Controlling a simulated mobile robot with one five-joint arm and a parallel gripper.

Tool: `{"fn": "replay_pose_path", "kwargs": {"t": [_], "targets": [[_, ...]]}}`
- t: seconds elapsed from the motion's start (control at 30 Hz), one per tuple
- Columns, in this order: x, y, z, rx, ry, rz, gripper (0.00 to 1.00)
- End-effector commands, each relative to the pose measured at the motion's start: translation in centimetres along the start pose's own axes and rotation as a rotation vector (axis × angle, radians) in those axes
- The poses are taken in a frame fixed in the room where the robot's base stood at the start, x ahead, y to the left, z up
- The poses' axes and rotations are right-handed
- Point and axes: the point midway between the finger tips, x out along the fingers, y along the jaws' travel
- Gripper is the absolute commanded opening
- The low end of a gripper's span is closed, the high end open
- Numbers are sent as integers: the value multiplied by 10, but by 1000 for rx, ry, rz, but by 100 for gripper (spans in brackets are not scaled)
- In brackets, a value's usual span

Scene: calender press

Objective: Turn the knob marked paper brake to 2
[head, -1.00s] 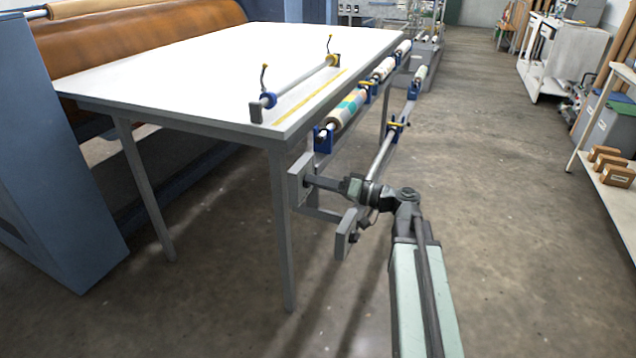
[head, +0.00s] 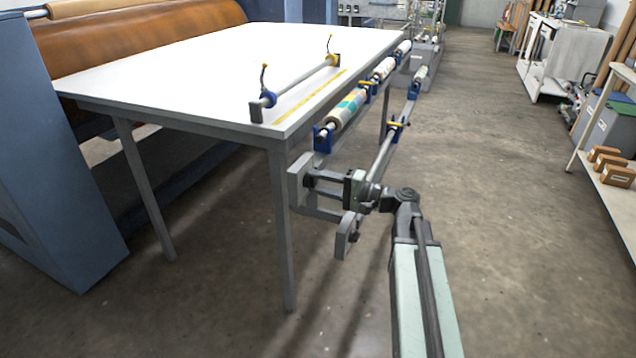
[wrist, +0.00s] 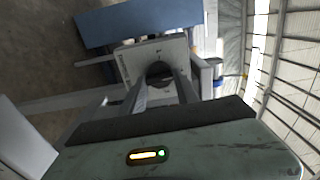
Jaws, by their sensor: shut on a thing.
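The knob (wrist: 160,70) is a dark round shape in front of a light grey plate in the wrist view. The two fingers of my gripper (wrist: 161,86) reach it, one on each side, and are shut on it. In the head view my gripper (head: 312,182) meets the grey end plate (head: 297,185) below the table's near right corner, and it largely hides the knob. Small dark marks show on the plate (wrist: 128,66) around the knob, too small to read. The knob's pointer cannot be made out.
The white table (head: 220,70) stands close beside my arm, with a leg (head: 282,230) left of the gripper. A lower bracket (head: 348,235) sits just below my wrist. Printed rolls (head: 347,108) hang along the table's side.

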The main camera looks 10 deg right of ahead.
Motion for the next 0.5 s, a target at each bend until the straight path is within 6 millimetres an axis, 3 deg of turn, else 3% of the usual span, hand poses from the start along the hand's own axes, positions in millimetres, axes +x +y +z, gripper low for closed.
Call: {"fn": "replay_pose_path", "kwargs": {"t": [0.5], "targets": [[-1,1,0,39,0,3,0]]}}
